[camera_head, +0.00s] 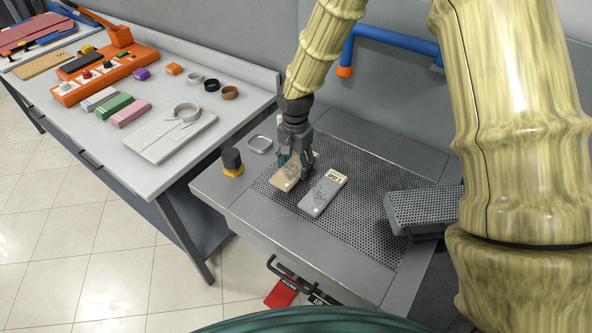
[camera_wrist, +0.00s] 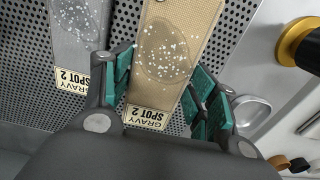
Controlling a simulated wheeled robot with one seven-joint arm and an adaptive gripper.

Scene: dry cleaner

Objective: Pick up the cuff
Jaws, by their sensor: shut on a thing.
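A tan cuff-like strip (camera_head: 286,180) with a speckled oval stain lies at the perforated board. In the wrist view the tan strip (camera_wrist: 180,48) runs between the green-padded fingers, its label reading "GRAVY SPOT 2". My gripper (camera_head: 295,158) points down and is shut on this strip near its labelled end. Whether the strip is clear of the board cannot be told. A similar grey strip (camera_head: 322,196) lies flat just right of it; in the wrist view it (camera_wrist: 75,35) lies left of the fingers, with a like label.
The perforated board (camera_head: 355,228) carries a raised perforated block (camera_head: 424,207) at right. A black-and-yellow knob (camera_head: 232,162) and small metal dish (camera_head: 259,144) stand left of the gripper.

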